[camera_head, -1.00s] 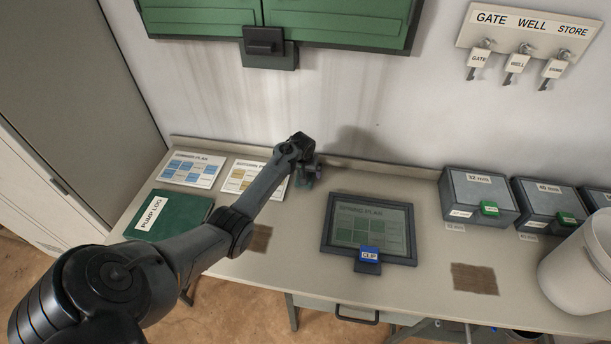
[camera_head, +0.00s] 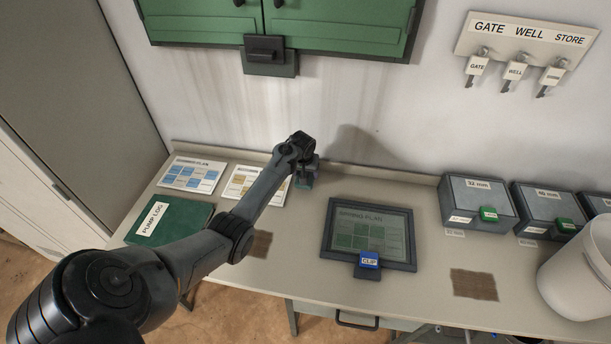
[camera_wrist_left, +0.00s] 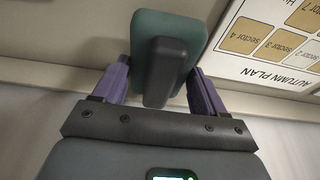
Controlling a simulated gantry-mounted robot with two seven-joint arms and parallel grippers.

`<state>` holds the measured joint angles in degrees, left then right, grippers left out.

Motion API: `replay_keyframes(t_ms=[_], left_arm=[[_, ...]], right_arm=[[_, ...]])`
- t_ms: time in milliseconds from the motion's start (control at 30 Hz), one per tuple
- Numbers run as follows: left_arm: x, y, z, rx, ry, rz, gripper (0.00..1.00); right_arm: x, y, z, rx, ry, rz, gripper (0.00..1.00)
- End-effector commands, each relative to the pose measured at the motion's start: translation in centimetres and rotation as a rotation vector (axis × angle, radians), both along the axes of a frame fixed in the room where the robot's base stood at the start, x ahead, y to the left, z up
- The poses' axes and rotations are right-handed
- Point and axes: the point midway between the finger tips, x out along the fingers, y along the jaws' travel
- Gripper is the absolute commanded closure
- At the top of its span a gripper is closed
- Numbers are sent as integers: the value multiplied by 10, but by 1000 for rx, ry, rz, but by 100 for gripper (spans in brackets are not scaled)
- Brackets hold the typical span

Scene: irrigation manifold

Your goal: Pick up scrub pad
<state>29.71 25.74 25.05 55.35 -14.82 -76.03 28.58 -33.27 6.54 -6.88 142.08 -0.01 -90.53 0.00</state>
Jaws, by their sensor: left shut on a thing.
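The scrub pad (camera_wrist_left: 207,31) is a teal block with a dark upright handle. Whether the pad touches the bench is unclear. My right gripper is not in view.
A framed spring plan (camera_head: 401,262) with a blue clip lies right of my left gripper. Plan sheets (camera_head: 192,175) and a green pump log (camera_head: 180,222) lie left. Grey boxes (camera_head: 478,203) and a white bucket (camera_head: 580,275) stand right. A brown mat (camera_head: 474,284) lies in front.

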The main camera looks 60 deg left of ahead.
Motion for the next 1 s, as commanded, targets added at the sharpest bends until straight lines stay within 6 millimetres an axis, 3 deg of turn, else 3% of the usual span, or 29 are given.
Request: replay_keyframes(t_ms=[33, 500, 700, 1000], left_arm=[[1, 0, 14, 1, -4, 0, 59], [55, -71, 65, 1, -4, -3, 59], [67, -88, 77, 0, -3, -1, 59], [71, -94, 81, 0, 0, 0, 59]], right_arm=[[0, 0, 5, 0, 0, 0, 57], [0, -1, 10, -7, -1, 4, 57], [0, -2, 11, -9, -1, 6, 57], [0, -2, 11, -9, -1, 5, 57]])
